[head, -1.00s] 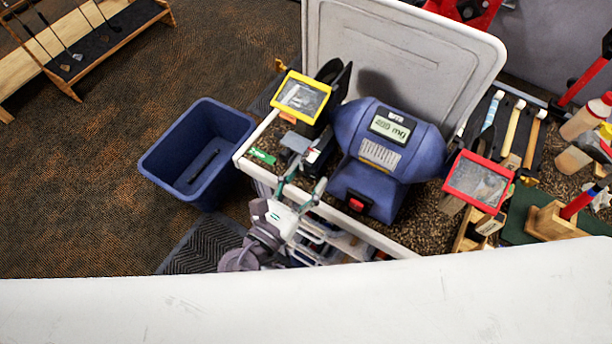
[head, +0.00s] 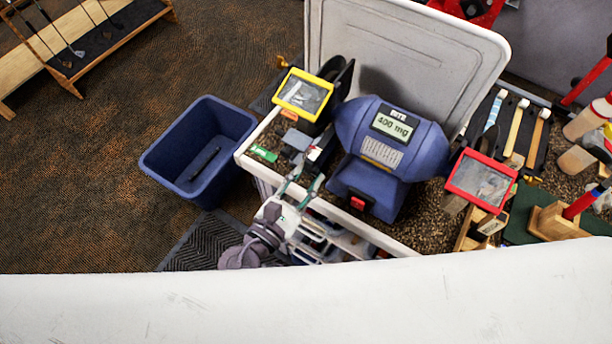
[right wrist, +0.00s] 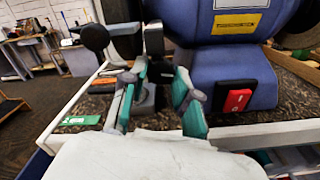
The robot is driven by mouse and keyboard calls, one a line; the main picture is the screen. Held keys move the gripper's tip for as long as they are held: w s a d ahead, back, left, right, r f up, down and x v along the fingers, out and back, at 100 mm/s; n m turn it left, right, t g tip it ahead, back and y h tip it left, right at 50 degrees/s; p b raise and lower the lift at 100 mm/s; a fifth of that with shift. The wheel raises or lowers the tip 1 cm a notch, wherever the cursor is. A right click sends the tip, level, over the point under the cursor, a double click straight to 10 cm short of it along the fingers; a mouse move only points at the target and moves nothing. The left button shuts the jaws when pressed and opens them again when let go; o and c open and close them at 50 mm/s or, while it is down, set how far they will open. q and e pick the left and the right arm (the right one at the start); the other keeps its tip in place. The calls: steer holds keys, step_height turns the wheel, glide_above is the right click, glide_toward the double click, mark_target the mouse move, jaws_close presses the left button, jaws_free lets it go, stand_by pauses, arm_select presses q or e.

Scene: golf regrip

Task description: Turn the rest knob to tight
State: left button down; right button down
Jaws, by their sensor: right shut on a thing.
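My right gripper (head: 302,180) reaches up to the front edge of the grinder bench, left of the blue grinder (head: 385,155). In the right wrist view its green-padded fingers (right wrist: 160,76) stand either side of a small dark grey piece (right wrist: 158,72) under the grinder's left rest, apparently the rest knob. The gripper is shut on this piece, though the fingers hide most of it. The grey rest (head: 297,140) sits just beyond the fingertips. Any marking for tight is not readable. My left gripper is not in view.
A red switch (right wrist: 236,100) is on the grinder base, right of my fingers. A black ball (right wrist: 95,37) stands at left. A blue bin (head: 160,160) stands on the floor left of the bench. Yellow (head: 285,88) and red (head: 507,200) framed shields flank the grinder.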

steer(key=c, duration=0.8)
jaws_free()
steer(key=shift+c, duration=0.2)
